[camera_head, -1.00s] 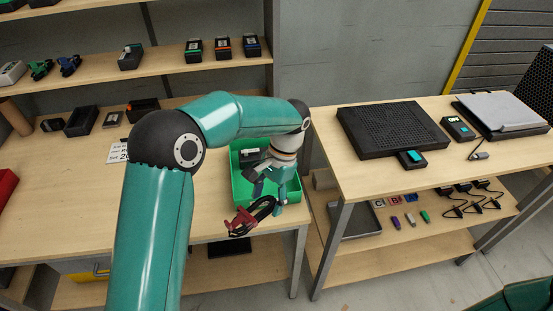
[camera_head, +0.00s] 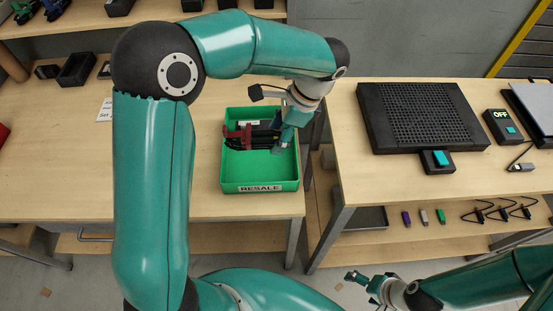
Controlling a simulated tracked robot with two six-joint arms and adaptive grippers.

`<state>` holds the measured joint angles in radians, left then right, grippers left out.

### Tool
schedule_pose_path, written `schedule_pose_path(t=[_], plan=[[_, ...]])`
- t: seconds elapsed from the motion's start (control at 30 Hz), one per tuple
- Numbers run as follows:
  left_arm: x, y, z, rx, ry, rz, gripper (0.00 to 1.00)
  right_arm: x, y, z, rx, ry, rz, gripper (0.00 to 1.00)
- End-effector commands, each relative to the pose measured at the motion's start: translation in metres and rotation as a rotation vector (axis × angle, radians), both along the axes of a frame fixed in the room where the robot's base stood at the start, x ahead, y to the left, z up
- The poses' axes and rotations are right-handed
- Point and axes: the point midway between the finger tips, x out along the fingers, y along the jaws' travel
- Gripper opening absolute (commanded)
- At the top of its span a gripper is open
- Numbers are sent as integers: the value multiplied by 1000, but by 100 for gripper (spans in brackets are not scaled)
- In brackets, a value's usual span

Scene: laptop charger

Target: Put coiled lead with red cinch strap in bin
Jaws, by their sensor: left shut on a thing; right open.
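The coiled black lead with its red cinch strap (camera_head: 243,134) is over the upper part of the green bin (camera_head: 260,187), which is labelled RESALE and stands near the right end of the left bench. My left gripper (camera_head: 282,142) is shut on the coiled lead at its right side. I cannot tell whether the lead touches the bin floor or the items behind it. My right gripper (camera_head: 366,284) is open and empty, low at the bottom right, away from the benches.
A black perforated mat unit (camera_head: 420,115) with a teal-button box (camera_head: 437,161) sits on the right bench. An OFF switch box (camera_head: 502,127) is beside it. A gap separates the two benches. The front part of the bin is bare.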

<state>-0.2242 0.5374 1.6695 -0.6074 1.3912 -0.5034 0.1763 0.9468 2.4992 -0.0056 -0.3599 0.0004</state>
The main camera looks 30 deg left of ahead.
Motion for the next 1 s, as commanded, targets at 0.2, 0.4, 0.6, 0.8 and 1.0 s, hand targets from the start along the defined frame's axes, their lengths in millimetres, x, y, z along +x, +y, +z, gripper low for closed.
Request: schedule_pose_path(t=[0.2,0.4,0.6,0.8,1.0], plan=[[1,-3,-57,1,4,-7,24,0,0,2,0,-1,0,87],[2,-4,-83,1,0,-8,24,0,0,3,0,-1,0,87],[2,-4,-96,0,2,-8,24,0,0,3,0,-1,0,87],[2,-4,-124,0,2,-9,24,0,0,5,0,-1,0,87],[2,-4,-128,0,-1,-8,24,0,0,5,0,-1,0,87]])
